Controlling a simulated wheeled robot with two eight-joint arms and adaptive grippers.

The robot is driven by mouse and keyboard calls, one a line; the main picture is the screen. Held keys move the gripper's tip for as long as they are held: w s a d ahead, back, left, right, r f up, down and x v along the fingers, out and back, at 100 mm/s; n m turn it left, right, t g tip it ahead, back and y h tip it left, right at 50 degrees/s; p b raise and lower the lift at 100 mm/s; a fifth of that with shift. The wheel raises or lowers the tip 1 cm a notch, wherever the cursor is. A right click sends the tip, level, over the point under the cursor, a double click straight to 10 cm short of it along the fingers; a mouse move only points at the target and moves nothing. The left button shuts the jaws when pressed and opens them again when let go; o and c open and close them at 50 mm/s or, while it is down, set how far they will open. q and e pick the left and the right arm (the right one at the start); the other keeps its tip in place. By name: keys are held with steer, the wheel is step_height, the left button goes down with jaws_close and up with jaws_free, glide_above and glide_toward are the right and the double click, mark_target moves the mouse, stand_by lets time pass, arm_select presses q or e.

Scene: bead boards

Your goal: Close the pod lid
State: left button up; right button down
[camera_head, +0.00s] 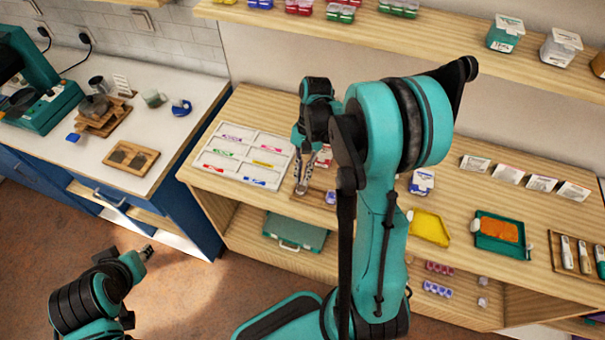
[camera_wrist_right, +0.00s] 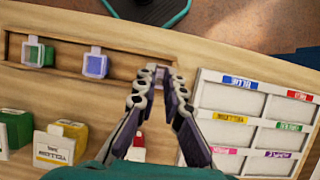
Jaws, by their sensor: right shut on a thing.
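My right gripper (camera_head: 301,190) reaches down to the wooden pod tray (camera_head: 312,208) on the shelf top. In the right wrist view its fingers (camera_wrist_right: 171,77) are close together at the right end of the tray, shut on a small pod part that they mostly hide. I cannot tell how its lid stands. A blue pod (camera_wrist_right: 96,64) and a green pod (camera_wrist_right: 38,54) sit in the tray, to the left in that view. My left gripper (camera_head: 146,253) hangs over the floor at the lower left, far from the tray; its fingers are too small to judge.
A white compartment tray (camera_head: 232,172) with coloured labels lies beside the pod tray. A yellow box (camera_wrist_right: 58,143) and a red box (camera_wrist_right: 137,147) stand behind the tray. A yellow tray (camera_head: 429,228) and a green tray (camera_head: 503,251) lie to the right.

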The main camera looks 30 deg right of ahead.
steer(key=shift+a, duration=0.1)
steer(key=shift+s+a+f+t+h+p, duration=0.15)
steer(key=shift+s+a+t+h+p, duration=0.25)
steer(key=shift+t+h, duration=0.5)
steer(key=shift+s+a+f+t+h, duration=0.25)
steer(key=shift+s+a+t+h, duration=0.2)
steer(key=shift+h, duration=0.25)
steer(key=shift+s+a+f+t+h+b, duration=0.15)
steer(key=shift+a+f+t+h+b, duration=0.15)
steer(key=shift+t+h, duration=0.35)
steer(key=shift+s+a+f+t+h+b, duration=0.15)
steer(key=shift+f+t+h+b, duration=0.2)
steer(key=shift+t+h+b, duration=0.15)
steer(key=shift+s+a+f+t+h+b, duration=0.15)
steer(key=shift+f+t+h+b, duration=0.2)
steer(key=shift+h, duration=0.2)
steer(key=c, duration=2)
jaws_free()
steer(key=shift+r, duration=0.2)
steer(key=o, duration=0.4)
steer(key=shift+w+d, duration=0.1)
